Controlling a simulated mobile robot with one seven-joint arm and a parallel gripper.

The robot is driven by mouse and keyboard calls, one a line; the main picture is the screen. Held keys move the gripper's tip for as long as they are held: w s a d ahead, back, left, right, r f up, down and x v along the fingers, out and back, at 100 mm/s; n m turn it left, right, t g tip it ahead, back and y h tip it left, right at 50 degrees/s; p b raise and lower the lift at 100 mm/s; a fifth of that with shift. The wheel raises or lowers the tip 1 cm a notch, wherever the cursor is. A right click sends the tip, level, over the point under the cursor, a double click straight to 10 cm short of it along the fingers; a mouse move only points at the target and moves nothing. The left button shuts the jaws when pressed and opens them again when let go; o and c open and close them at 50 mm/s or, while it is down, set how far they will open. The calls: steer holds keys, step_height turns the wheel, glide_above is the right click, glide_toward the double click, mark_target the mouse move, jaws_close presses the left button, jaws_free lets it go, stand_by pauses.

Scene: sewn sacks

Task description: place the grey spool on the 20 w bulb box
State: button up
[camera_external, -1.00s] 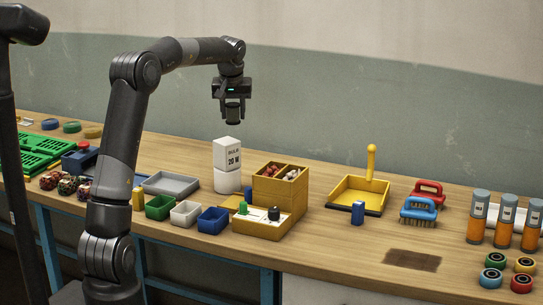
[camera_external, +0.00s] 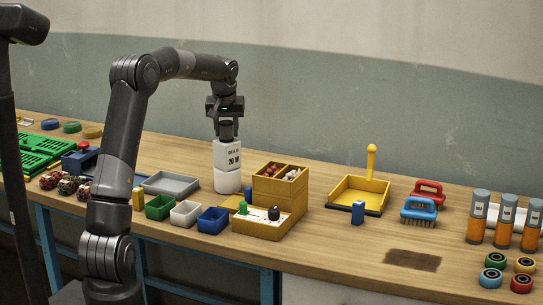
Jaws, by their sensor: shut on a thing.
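The white 20 W bulb box (camera_external: 228,154) stands upright on a second white block (camera_external: 227,182), near the middle of the bench. My gripper (camera_external: 226,122) is directly over it, pointing down. It is shut on the dark grey spool (camera_external: 226,131), which is upright between the fingers. The spool's lower end is at the top of the bulb box; whether it touches or hangs just above I cannot tell. The fingers partly hide the spool.
A yellow wooden organiser (camera_external: 279,187) stands close to the right of the box. A grey tray (camera_external: 171,184) and small green, white and blue bins (camera_external: 213,220) lie to the left and front. A yellow dustpan (camera_external: 358,191) is farther right.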

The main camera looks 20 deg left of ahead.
steer(key=o, duration=1)
steer(key=shift+c, duration=0.2)
steer(key=v, duration=1.2)
steer(key=s+d+r+m, duration=0.1)
steer(key=s+d+r, duration=0.15)
steer(key=s, duration=0.75)
steer(key=s+f+m+t, duration=0.1)
steer(key=s+f, duration=0.4)
steer(key=s, duration=1)
steer(key=s+f+m+t+h, duration=0.1)
steer(key=s+f, duration=0.3)
steer(key=s, duration=1)
steer(key=shift+s+d+f+m, duration=0.3)
steer(key=shift+s+f+m, duration=0.1)
steer(key=shift+m, duration=0.4)
